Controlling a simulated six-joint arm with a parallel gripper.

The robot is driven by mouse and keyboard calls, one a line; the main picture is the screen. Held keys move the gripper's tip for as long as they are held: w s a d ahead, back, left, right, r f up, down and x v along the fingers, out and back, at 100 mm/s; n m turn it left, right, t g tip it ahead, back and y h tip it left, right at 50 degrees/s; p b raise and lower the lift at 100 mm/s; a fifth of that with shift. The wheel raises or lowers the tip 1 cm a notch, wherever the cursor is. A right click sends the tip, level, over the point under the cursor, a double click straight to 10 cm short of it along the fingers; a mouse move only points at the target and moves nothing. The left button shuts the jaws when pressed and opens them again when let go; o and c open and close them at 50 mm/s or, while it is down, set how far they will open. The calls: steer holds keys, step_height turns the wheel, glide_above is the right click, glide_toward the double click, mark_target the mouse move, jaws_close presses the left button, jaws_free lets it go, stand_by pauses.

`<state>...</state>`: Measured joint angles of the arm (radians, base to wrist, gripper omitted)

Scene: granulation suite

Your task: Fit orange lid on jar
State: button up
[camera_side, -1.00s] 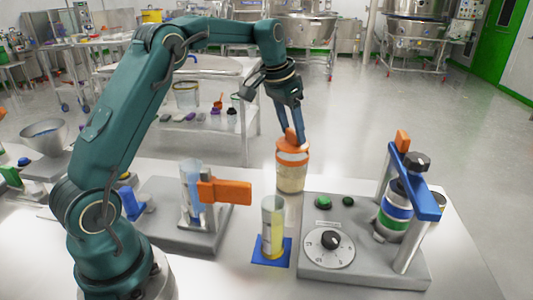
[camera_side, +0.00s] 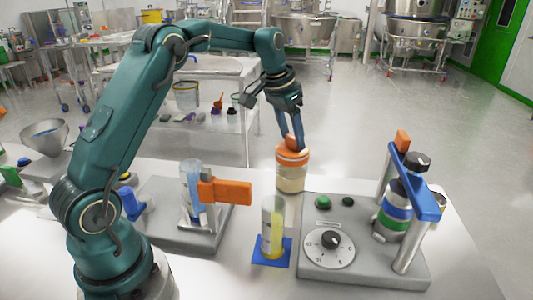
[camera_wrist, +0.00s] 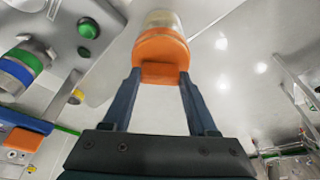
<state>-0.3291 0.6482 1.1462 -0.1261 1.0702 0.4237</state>
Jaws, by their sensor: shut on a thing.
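The jar (camera_side: 291,181) is clear with pale contents and stands upright at the back edge of the bench. It also shows in the wrist view (camera_wrist: 163,20). The orange lid (camera_side: 292,155) sits at the jar's mouth and looks level; whether it is fully seated cannot be told. My gripper (camera_side: 293,138) is above the jar, shut on the raised grip of the lid. In the wrist view the fingers of my gripper (camera_wrist: 161,75) flank the lid's tab (camera_wrist: 160,72).
A grey machine with a dial (camera_side: 329,245) and a blue-barred clamp (camera_side: 415,185) stands right of the jar. A cylinder of yellow liquid (camera_side: 272,222) on a blue base is in front. A stand with an orange clamp (camera_side: 224,191) is at left.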

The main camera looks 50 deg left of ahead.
mark_target(292, 137)
steer(key=shift+f, duration=0.2)
steer(key=o, duration=1.4)
steer(key=shift+v, duration=2.6)
